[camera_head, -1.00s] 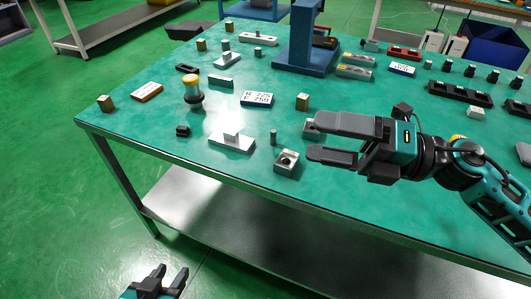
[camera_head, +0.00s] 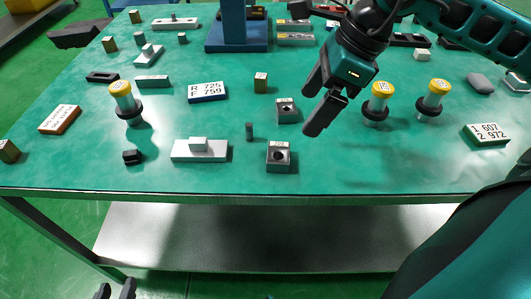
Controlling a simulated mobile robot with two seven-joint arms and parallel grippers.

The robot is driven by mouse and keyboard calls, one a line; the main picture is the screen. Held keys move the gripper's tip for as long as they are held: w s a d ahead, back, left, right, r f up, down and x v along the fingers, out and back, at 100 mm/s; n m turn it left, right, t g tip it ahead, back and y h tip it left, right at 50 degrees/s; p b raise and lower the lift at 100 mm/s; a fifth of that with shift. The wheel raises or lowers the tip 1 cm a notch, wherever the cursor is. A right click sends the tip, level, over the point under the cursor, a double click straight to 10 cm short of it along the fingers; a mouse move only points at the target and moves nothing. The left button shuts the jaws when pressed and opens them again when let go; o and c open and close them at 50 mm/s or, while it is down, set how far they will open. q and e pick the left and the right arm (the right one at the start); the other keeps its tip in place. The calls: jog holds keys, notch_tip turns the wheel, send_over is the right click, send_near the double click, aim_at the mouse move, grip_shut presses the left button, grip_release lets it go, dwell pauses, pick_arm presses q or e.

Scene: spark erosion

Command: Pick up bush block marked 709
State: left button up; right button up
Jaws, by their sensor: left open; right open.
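Two grey blocks with a round hole in the top, which look like bush blocks, are on the green table. The nearer block (camera_head: 278,156) is close to the front edge. The farther block (camera_head: 287,110) is behind it. I cannot read a number on either, so I cannot tell which is 709. My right gripper (camera_head: 309,110) is open and empty, over the table just right of the farther block, with its fingers pointing down and left. My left gripper (camera_head: 115,288) is open and empty at the bottom left, below the table's front edge.
A small grey pin (camera_head: 249,131) and a pale T-shaped piece (camera_head: 200,150) are left of the blocks. Yellow-topped gauges (camera_head: 375,108) stand right of my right gripper. A blue-edged sign (camera_head: 207,92) and a brass-coloured block (camera_head: 260,83) lie behind. A blue stand (camera_head: 238,30) is at the back.

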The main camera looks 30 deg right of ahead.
send_over(282, 149)
jog(key=s+d, duration=0.2)
notch_tip(282, 149, down, 6)
jog(key=shift+r+b, duration=0.15)
jog(key=shift+b, duration=0.15)
jog(key=shift+a+b+x, duration=0.15)
jog(key=shift+b+x, duration=0.05)
jog(key=shift+x, duration=1.35)
jog(key=shift+a+b+x, duration=0.15)
jog(key=shift+b+x, duration=0.05)
jog(key=shift+x, duration=1.35)
pick_arm(q)
jog(key=shift+s+d+f, duration=0.1)
jog(key=shift+s+f, duration=0.1)
jog(key=shift+f, duration=0.3)
jog(key=shift+s+d+f, duration=0.1)
jog(key=shift+s+f, duration=0.05)
jog(key=shift+f, duration=0.35)
pick_arm(e)
jog(key=c, duration=1.5)
pick_arm(q)
jog(key=shift+w+r, duration=0.1)
jog(key=shift+w, duration=0.05)
pick_arm(e)
jog(key=shift+r, duration=0.1)
jog(key=shift+c, duration=0.3)
jog(key=shift+r, duration=0.15)
